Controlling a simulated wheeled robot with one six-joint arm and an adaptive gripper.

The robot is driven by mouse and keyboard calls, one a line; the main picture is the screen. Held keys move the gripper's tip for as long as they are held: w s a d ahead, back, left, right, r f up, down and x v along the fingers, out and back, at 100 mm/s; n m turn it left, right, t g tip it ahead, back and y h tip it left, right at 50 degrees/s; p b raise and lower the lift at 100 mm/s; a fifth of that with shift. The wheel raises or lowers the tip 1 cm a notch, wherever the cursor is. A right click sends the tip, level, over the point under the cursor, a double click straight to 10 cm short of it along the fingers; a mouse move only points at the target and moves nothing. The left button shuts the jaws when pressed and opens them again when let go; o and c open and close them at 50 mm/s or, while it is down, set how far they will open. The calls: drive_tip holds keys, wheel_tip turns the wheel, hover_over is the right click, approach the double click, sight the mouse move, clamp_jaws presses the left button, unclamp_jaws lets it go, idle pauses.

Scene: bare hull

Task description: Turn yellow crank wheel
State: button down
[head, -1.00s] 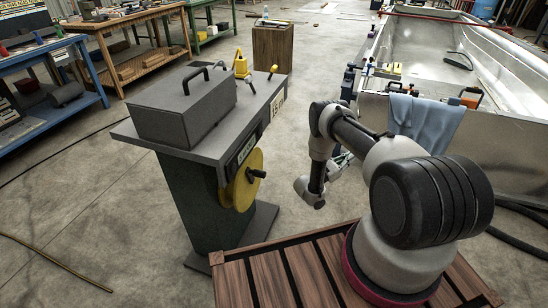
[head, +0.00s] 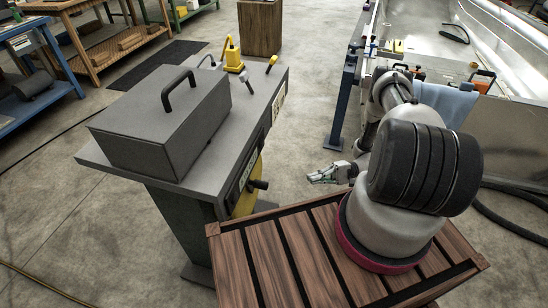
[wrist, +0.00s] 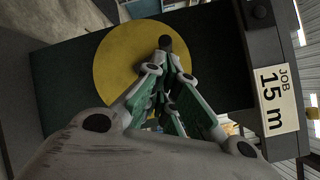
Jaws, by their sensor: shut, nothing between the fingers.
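The yellow crank wheel (head: 245,203) is on the right side of the grey-topped machine, seen nearly edge-on in the head view. Its black handle (head: 259,184) sticks out to the right. My gripper (head: 313,178) is to the right of the handle, pointing at it across a gap. In the wrist view the wheel (wrist: 118,62) is a large yellow disc, with the dark handle (wrist: 166,42) just past my gripper's tips (wrist: 168,62). The fingers are closed together and empty. They hide part of the wheel's lower half.
A grey box with a handle (head: 160,125) sits on the machine top (head: 225,160). Small levers (head: 271,64) and a yellow fitting (head: 233,55) stand at its far end. A slatted wooden deck (head: 290,255) is under my arm. A blue post (head: 345,100) stands behind my gripper. A "JOB 15 m" plate (wrist: 275,97) is right of the wheel.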

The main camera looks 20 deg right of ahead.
drive_tip(key=w+m+t+h, duration=0.1)
drive_tip(key=w+t, duration=0.5)
drive_tip(key=w, duration=0.3)
drive_tip(key=a+r+n, duration=0.1)
drive_tip(key=a, duration=1.1)
drive_tip(key=shift+w, duration=0.25)
